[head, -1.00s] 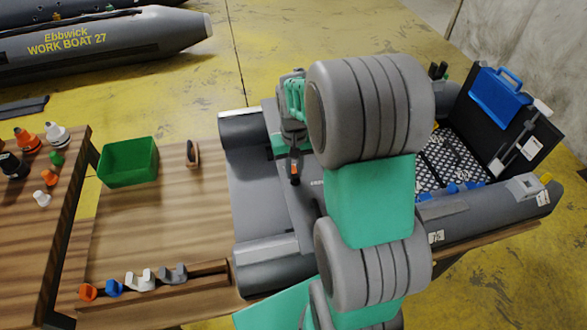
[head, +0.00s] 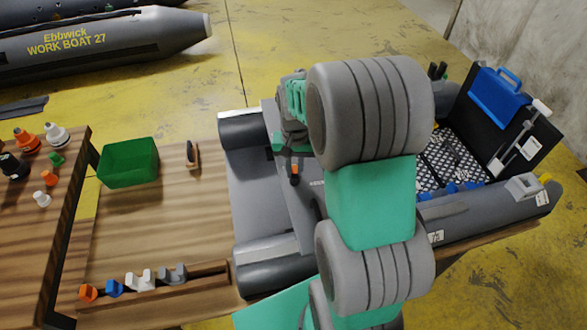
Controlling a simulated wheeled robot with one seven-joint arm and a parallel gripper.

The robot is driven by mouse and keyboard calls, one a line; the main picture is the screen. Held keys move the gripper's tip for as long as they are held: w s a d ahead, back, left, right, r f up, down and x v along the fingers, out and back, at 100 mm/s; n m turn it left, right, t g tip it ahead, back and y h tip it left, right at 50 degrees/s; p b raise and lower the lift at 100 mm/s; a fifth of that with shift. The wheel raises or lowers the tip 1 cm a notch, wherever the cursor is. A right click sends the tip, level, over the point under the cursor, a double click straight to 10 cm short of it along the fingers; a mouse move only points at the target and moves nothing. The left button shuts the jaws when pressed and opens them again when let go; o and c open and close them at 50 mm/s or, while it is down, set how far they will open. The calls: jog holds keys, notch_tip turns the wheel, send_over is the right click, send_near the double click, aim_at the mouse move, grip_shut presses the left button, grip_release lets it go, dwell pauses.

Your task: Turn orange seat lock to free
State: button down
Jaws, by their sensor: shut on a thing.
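The orange seat lock (head: 294,170) is a small orange piece on the grey seat board (head: 304,205) of the boat section, left of my arm. My gripper (head: 294,162) points down at it and is shut on it. The fingertips and the top of the lock are small and partly hidden by my wrist, so the exact grip is hard to see. Any marks for the lock's positions cannot be made out.
A green bin (head: 128,163) stands on the wooden bench (head: 180,225) to the left. A rack (head: 160,284) with several coloured clips lies in front. An open black case (head: 490,125) with a blue box is at right. My arm hides the boat's middle.

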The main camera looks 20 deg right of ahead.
jog(key=m, duration=0.3)
jog(key=shift+s+d+m, duration=0.1)
jog(key=shift+d+m, duration=0.1)
jog(key=shift+m, duration=0.2)
jog(key=m, duration=0.3)
jog(key=shift+s+d+m, duration=0.1)
jog(key=shift+s+m, duration=0.05)
jog(key=shift+m, duration=0.15)
jog(key=m, duration=0.3)
jog(key=shift+s+m+p, duration=0.15)
jog(key=shift+m+p, duration=0.15)
jog(key=shift+p, duration=0.05)
jog(key=shift+s+m, duration=0.2)
jog(key=shift+m, duration=1.7)
jog(key=c, duration=1.4)
grip_release()
jog(key=shift+o, duration=0.2)
jog(key=shift+r, duration=0.1)
notch_tip(320, 180, up, 8)
jog(key=shift+f, duration=0.2)
